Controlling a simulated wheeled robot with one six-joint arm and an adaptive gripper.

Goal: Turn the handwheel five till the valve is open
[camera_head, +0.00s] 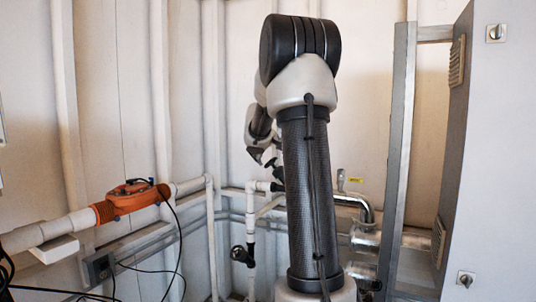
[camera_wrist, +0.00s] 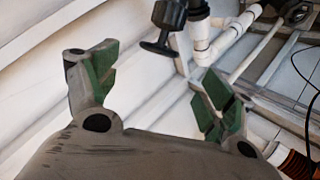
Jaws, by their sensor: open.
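My gripper (camera_wrist: 156,82) is open and empty, its two green-padded fingers spread wide in the wrist view. A black valve part with a flat handle (camera_wrist: 160,47) on white pipe shows just beyond and between the fingertips, apart from them. In the head view my gripper (camera_head: 264,160) is small and partly hidden by my arm, just above a black fitting (camera_head: 277,187) on the white pipe. A dark round handwheel (camera_head: 241,256) sits lower on a vertical pipe. A dark wheel-like part (camera_wrist: 295,12) also shows at the wrist view's top right. I see no number five on any.
White pipes (camera_head: 211,235) run along the corrugated wall. An orange fitting (camera_head: 130,198) with black cables is at left. A silver pipe elbow (camera_head: 362,210) and a grey cabinet (camera_head: 490,160) stand at right, beside a metal post (camera_head: 400,150).

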